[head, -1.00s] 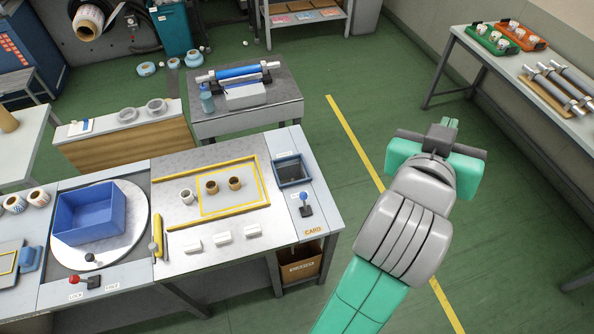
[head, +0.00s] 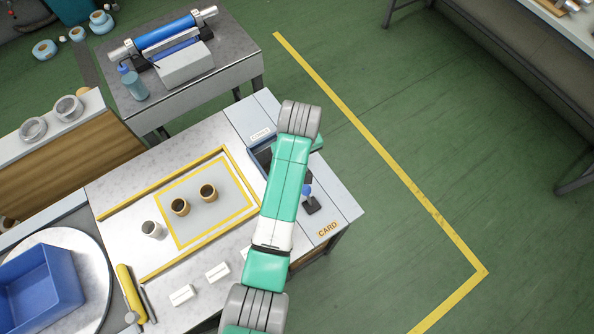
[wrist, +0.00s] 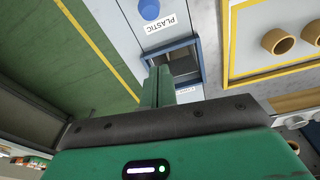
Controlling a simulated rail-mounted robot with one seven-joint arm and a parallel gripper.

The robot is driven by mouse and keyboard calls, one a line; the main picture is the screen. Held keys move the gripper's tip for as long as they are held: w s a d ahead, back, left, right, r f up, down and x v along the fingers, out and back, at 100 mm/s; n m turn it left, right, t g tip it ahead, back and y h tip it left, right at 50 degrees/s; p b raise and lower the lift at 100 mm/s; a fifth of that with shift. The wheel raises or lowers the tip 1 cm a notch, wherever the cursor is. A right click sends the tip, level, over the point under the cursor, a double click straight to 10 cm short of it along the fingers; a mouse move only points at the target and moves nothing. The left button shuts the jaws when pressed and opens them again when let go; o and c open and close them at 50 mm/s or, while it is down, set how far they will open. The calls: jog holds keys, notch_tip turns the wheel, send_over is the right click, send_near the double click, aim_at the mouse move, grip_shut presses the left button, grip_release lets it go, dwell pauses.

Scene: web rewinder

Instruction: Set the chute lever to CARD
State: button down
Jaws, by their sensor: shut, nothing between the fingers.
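The chute lever, with a blue knob (head: 308,190) on a dark base (head: 312,206), stands on the bench's right end panel. The CARD label (head: 327,229) is in front of it. In the wrist view the knob (wrist: 149,9) is close to the PLASTIC label (wrist: 160,23), between label and picture edge; I cannot tell the lever's exact tilt. My gripper (wrist: 161,72) is shut and empty, its green fingers over the near edge of the blue-framed chute opening (wrist: 182,60), apart from the lever. In the head view my arm hides most of the gripper and part of the chute.
A yellow-edged area (head: 212,217) with brown cores (head: 208,192) lies left of my arm. White blocks (head: 218,272) sit at the bench front. A side table (head: 236,80) with a blue roller stands behind. Green floor to the right is open.

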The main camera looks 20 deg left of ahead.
aim_at(308, 197)
jog(key=f+b, duration=0.1)
jog(key=f, duration=0.2)
jog(key=f+b, duration=0.1)
jog(key=f, duration=0.2)
jog(key=w+a+f, duration=0.1)
jog(key=f, duration=0.3)
jog(key=shift+f+b, duration=0.1)
jog(key=shift+b, duration=0.3)
jog(key=shift+s+d+r+p, duration=0.25)
jog(key=shift+s+d+p, duration=0.1)
jog(key=shift+s+d, duration=0.15)
jog(key=shift+s+d+r+p, duration=0.25)
jog(key=shift+s+d+p, duration=0.1)
jog(key=shift+d, duration=0.25)
jog(key=shift+s+d+r, duration=0.1)
jog(key=shift+s+d, duration=0.25)
jog(key=shift+d, duration=0.15)
jog(key=shift+r, duration=0.15)
